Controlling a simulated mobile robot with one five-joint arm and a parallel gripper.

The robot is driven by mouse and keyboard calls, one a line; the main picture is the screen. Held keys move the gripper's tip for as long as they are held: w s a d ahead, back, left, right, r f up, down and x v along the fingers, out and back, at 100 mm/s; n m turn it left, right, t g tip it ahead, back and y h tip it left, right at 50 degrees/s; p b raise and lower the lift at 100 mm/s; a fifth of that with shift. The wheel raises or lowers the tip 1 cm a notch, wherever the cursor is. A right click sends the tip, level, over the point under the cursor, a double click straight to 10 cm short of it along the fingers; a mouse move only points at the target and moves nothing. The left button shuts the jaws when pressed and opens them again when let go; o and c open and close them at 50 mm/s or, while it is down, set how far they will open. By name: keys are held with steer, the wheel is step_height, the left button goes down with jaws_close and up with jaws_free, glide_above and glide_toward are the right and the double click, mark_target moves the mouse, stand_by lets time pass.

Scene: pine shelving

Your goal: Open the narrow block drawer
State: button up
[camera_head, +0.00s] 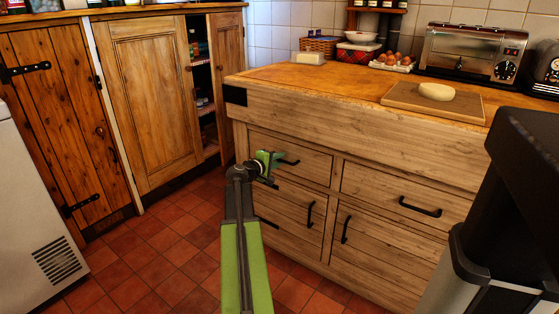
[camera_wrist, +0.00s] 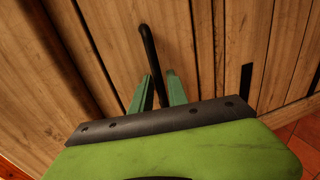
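The narrow block drawer (camera_head: 312,167) is the upper left drawer in the front of the wooden block. It looks flush with the front. Its black bar handle (camera_head: 290,162) is partly hidden by my gripper. My green gripper (camera_head: 272,163) is at the left part of this handle. In the wrist view, my gripper (camera_wrist: 160,75) has its two green fingers apart, one on each side of the black handle (camera_wrist: 149,45). The handle runs down between them. I cannot tell whether either finger touches it.
A wider drawer (camera_head: 385,201) is to the right, with two cupboard doors below. On the block top (camera_head: 340,82) are a board (camera_head: 405,96), a pale round item (camera_head: 436,91) and a toaster (camera_head: 470,55). Tiled floor (camera_head: 165,255) is clear at left.

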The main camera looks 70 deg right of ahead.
jaws_close()
stand_by(1.2)
